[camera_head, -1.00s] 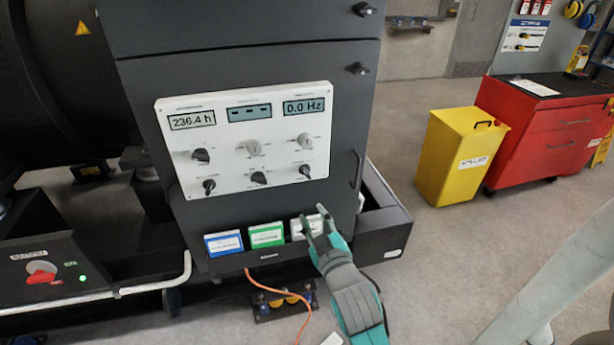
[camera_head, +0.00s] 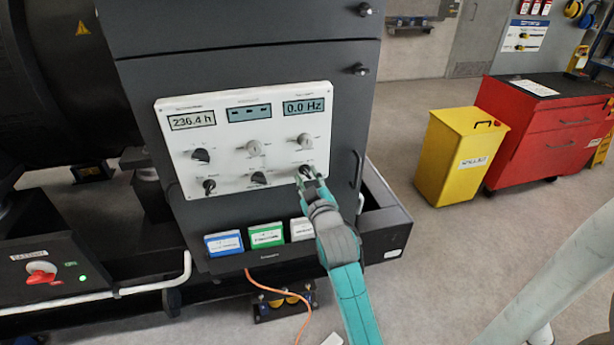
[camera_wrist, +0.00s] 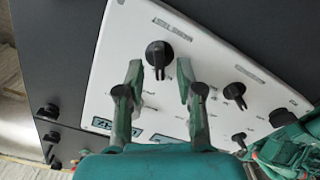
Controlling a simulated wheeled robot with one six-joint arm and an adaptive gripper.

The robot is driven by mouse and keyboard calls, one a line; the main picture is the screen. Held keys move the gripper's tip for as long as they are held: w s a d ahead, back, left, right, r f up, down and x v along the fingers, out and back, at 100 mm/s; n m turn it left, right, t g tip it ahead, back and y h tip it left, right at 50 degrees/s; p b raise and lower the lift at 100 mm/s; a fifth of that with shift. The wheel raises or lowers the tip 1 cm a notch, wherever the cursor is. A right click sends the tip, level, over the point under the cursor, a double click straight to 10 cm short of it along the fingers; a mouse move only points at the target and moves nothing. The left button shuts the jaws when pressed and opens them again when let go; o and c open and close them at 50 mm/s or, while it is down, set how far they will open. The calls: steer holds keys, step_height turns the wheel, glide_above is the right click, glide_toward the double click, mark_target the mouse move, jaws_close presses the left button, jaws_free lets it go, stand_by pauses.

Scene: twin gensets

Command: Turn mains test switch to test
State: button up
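In the wrist view this black knob (camera_wrist: 158,54) sits between and just beyond the fingertips of my open gripper (camera_wrist: 159,66). Its grip bar points down in that picture. Gaps show on both sides; I see no contact.
Neighbouring knobs (camera_wrist: 234,92) are close to one finger. A cabinet handle (camera_head: 356,169) is right of the panel. Blue, green and white label boxes (camera_head: 266,236) sit below it. A yellow bin (camera_head: 462,155) and red tool cabinet (camera_head: 550,130) stand further right, with open floor between.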

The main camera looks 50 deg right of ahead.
steer(key=shift+w+d, duration=0.35)
steer(key=shift+w, duration=0.15)
jaws_close()
steer(key=shift+m, duration=0.3)
steer(key=m, duration=0.5)
steer(key=shift+s, duration=0.1)
steer(key=m, duration=0.6)
steer(key=shift+d, duration=0.15)
steer(key=shift+m, duration=0.3)
